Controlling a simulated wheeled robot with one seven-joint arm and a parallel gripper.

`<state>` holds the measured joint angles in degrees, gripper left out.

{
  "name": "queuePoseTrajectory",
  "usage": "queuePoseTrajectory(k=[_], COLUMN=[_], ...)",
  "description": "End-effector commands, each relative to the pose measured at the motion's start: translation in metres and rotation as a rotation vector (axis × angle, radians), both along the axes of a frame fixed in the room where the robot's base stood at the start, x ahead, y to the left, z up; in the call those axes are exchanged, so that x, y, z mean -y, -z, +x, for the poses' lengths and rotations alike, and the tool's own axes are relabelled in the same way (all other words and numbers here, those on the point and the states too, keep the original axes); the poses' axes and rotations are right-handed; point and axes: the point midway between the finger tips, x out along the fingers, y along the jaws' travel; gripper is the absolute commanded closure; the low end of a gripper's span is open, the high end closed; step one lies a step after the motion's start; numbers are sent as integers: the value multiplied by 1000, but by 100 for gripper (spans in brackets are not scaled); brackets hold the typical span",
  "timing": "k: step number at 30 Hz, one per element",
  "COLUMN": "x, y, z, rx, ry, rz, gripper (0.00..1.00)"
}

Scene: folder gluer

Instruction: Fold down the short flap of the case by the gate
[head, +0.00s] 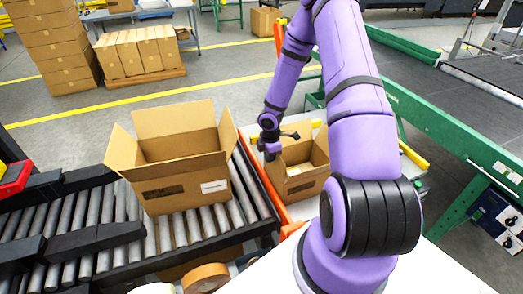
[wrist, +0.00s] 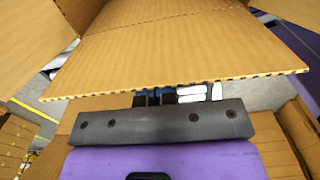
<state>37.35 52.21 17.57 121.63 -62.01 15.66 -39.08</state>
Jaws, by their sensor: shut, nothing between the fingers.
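A smaller open cardboard case (head: 300,186) stands just right of the orange rail in the head view, with pale contents inside. My gripper (head: 272,150) is at its far left edge, partly hidden by my own wrist. In the wrist view a cardboard flap (wrist: 170,62) spans the picture, its cut edge facing the camera. My gripper (wrist: 154,97) is shut and empty, its fingertips just below that edge and partly hidden. I cannot tell whether they touch the flap. A larger case (head: 182,165) with raised flaps stands on the rollers to the left.
An orange rail (head: 258,173) runs between the roller conveyor (head: 75,222) and the smaller case. A green-framed belt machine (head: 455,138) lies to the right. Stacked cartons (head: 52,45) and a pallet of boxes (head: 140,55) stand far behind. A tape roll (head: 206,277) is at the front.

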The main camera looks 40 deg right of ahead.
Motion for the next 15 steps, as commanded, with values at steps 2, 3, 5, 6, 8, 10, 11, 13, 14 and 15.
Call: queuePoseTrajectory(k=[2, 3, 5, 6, 8, 10, 11, 13, 14, 15], x=[4, 5, 6, 5, 5, 5, 5, 6, 8, 10], y=[0, 0, 0, 0, 0, 0, 0, 0, 0, 0], z=[-1, -1, -1, -1, -2, -1, -2, -2, -2, -3], rx=[0, 0, 0, 0, 0, 0, 0, 0, 0, 0], ry=[1, 0, -1, -1, -1, -1, -1, 0, 0, 1], rz=[0, 0, 0, 0, 0, 0, 0, 0, 0, 0], gripper=[100, 100, 100, 100, 100, 100, 100, 100, 100, 100])
